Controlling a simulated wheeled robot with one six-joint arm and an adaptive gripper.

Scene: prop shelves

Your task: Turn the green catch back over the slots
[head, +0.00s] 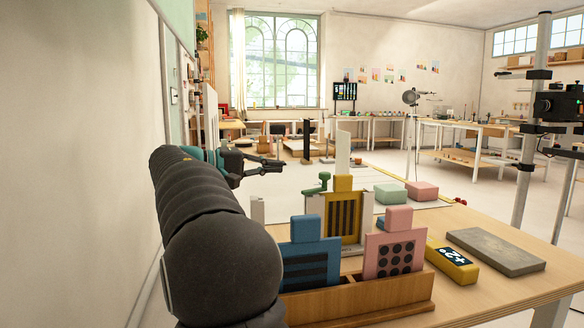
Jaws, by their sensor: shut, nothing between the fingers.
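The green catch (317,186) sits at the top left of a white slotted stand (366,212) on the wooden table. A yellow panel (343,184) with dark vertical stripes stands upright in the stand. The catch appears to be beside the yellow panel's tab, but its exact angle is too small to tell. My gripper (273,166) is shut and empty. In the picture it is up and left of the catch, clearly apart from it. The lower left of the stand is partly hidden by the blue panel.
A wooden rack (390,292) in front holds a blue striped panel (310,262) and a pink dotted panel (394,250). A yellow block (452,262) and a grey slab (495,250) lie at right. Green (390,194) and pink (422,190) blocks stand behind. A wall borders the left.

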